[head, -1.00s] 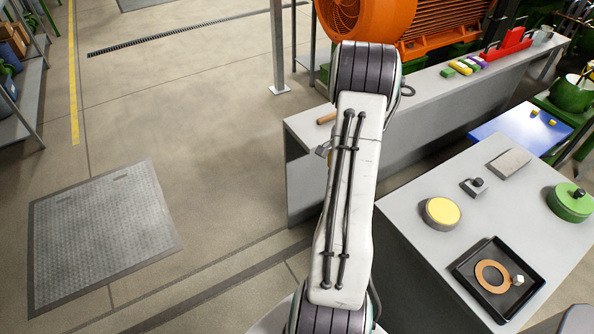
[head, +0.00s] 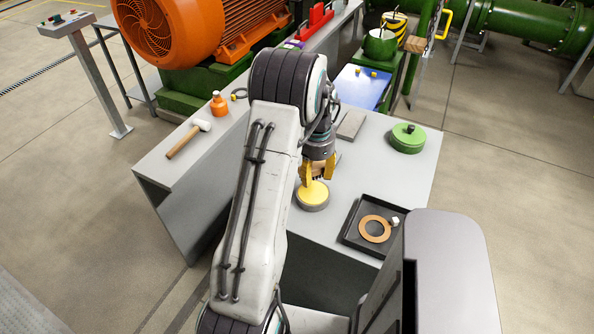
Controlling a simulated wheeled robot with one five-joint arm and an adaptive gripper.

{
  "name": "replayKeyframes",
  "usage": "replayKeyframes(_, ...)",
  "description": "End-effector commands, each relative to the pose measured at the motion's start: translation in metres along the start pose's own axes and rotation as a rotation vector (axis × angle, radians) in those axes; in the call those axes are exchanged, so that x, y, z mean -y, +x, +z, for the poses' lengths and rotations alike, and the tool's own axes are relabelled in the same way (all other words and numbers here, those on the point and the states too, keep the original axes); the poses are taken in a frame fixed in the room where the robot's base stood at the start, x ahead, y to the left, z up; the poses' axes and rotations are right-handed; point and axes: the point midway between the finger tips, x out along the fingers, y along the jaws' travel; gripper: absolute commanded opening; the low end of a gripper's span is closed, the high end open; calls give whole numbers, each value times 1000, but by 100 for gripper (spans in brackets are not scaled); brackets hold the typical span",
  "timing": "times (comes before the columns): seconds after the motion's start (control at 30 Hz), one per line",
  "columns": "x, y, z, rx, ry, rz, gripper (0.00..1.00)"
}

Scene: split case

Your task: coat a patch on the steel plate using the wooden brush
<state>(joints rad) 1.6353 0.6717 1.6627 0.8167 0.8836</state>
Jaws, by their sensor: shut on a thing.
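My gripper (head: 316,177) has yellow fingers and points down over the grey bench. It is shut on a brown wooden piece, the brush, which shows only partly between the fingers. The brush's lower end is hidden, so I cannot tell whether it touches the round tin (head: 312,198) with yellow contents just below. The flat grey steel plate (head: 351,124) lies on the bench behind and to the right of my gripper. No coated patch can be made out on it at this size.
A black tray (head: 349,238) with a copper ring (head: 374,229) and a pale nut (head: 395,221) is at the front right. A green round lid (head: 407,138) lies at the back right. A mallet (head: 187,138) and orange bottle (head: 219,104) are on the left bench.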

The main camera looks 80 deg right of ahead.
Motion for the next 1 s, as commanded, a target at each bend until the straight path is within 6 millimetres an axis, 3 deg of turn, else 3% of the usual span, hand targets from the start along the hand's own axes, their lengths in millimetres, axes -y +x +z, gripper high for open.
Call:
replayKeyframes(0.27,-2,9,-3,1,13,1,16)
replayKeyframes(0.8,-2,52,-3,1,11,1,16)
replayKeyframes(1.0,-2,59,-3,0,11,0,16)
